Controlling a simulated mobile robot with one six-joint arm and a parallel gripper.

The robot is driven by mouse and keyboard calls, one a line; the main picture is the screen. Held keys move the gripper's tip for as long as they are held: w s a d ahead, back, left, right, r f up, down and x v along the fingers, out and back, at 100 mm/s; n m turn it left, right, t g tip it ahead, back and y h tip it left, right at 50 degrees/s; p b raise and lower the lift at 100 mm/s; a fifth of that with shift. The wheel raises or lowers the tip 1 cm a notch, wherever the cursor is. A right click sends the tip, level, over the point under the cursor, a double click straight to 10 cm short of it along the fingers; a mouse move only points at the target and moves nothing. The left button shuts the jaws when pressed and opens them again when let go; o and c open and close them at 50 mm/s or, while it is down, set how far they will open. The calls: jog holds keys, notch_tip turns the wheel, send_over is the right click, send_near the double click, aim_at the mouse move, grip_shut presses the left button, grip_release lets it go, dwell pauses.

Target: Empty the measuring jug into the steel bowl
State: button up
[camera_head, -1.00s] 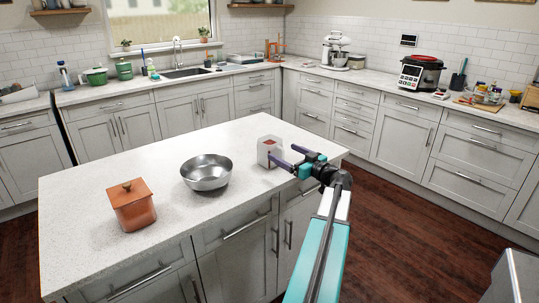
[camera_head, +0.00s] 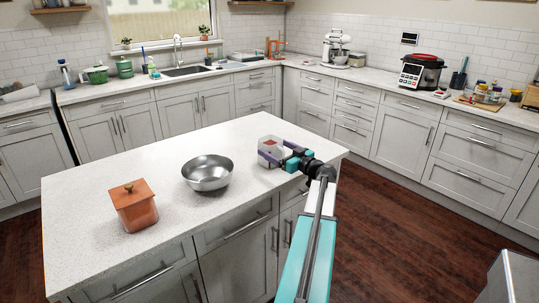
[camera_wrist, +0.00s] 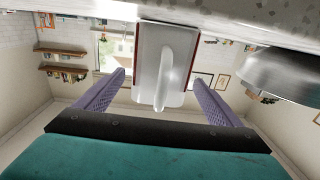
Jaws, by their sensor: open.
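The measuring jug (camera_head: 264,146) stands upright on the island counter, pale with something red visible in its top. In the wrist view the jug (camera_wrist: 149,45) is near the middle, its handle facing the camera. My gripper (camera_head: 272,151) is open, with its purple fingers at the two sides of the jug. In the wrist view the fingers (camera_wrist: 158,78) show gaps on both sides of the jug and handle. The steel bowl (camera_head: 207,180) stands left of the jug on the counter, and its edge also shows in the wrist view (camera_wrist: 285,75). The bowl's visible inside looks empty.
An orange lidded canister (camera_head: 134,207) stands on the island counter (camera_head: 90,185) left of the bowl. The counter between the bowl and the jug is clear. The sink, mixer and cooker are on the far worktops, away from the arm.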

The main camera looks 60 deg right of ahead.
aim_at(264, 142)
jog(key=shift+p+x, duration=0.35)
jog(key=shift+x, duration=1.2)
jog(key=c, duration=1.5)
jog(key=shift+r, duration=0.25)
jog(key=s+a+r+b, duration=0.2)
jog(key=s+a, duration=0.2)
jog(key=s, duration=0.2)
jog(key=s+a+r+b, duration=0.2)
jog(key=s+a, duration=0.3)
jog(key=s, duration=0.2)
jog(key=shift+r+b, duration=0.3)
jog(key=shift+b, duration=0.1)
jog(key=shift+a, duration=0.1)
jog(key=shift+s, duration=0.1)
